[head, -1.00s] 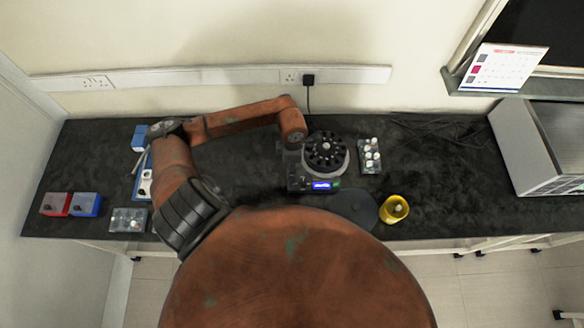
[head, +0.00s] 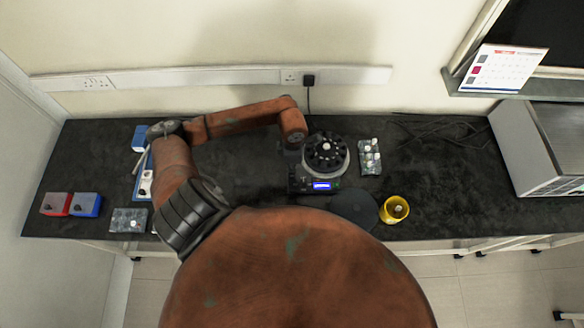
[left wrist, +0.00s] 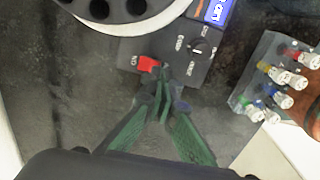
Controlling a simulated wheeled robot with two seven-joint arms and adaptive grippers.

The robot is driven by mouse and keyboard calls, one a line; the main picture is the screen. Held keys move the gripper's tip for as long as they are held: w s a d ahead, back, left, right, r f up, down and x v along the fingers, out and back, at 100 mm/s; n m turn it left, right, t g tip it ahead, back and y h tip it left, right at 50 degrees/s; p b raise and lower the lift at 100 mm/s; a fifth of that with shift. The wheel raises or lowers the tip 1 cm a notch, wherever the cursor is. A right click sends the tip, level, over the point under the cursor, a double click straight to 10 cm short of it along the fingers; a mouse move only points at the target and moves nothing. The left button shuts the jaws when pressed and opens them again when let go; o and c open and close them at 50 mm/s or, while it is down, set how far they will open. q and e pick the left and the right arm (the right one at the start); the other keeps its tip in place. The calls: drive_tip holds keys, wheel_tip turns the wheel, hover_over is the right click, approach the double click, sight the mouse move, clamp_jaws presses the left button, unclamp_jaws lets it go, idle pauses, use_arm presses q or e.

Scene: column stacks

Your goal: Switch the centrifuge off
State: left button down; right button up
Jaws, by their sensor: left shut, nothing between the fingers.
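The centrifuge (head: 341,168) stands in the middle of the bench with its black rotor uncovered and its blue display (head: 322,186) lit. In the left wrist view its front panel shows a red switch (left wrist: 147,64), a black knob (left wrist: 198,47) and part of the lit display (left wrist: 217,10). My left gripper (left wrist: 163,72) has its green fingers together and empty. Its tips are right beside the red switch; I cannot tell whether they touch it. In the head view my left arm reaches over to the centrifuge's left side, and the fingers are hard to make out. My right gripper is not in view.
A dark round lid (head: 355,207) and a yellow container (head: 394,209) lie in front. Red (head: 56,204) and blue boxes (head: 86,205) stand far left.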

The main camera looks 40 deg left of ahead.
use_arm(q)
drive_tip(key=shift+f, duration=0.15)
drive_tip(key=shift+f+b, duration=0.35)
drive_tip(key=shift+b, duration=0.1)
idle(0.3)
drive_tip(key=shift+f, duration=0.3)
drive_tip(key=shift+f+b, duration=0.45)
drive_tip(key=shift+b, duration=0.15)
drive_tip(key=shift+r, duration=0.15)
drive_tip(key=shift+r+p, duration=0.4)
drive_tip(key=shift+r, duration=0.2)
drive_tip(key=shift+r+p, duration=1)
drive_tip(key=shift+r, duration=0.85)
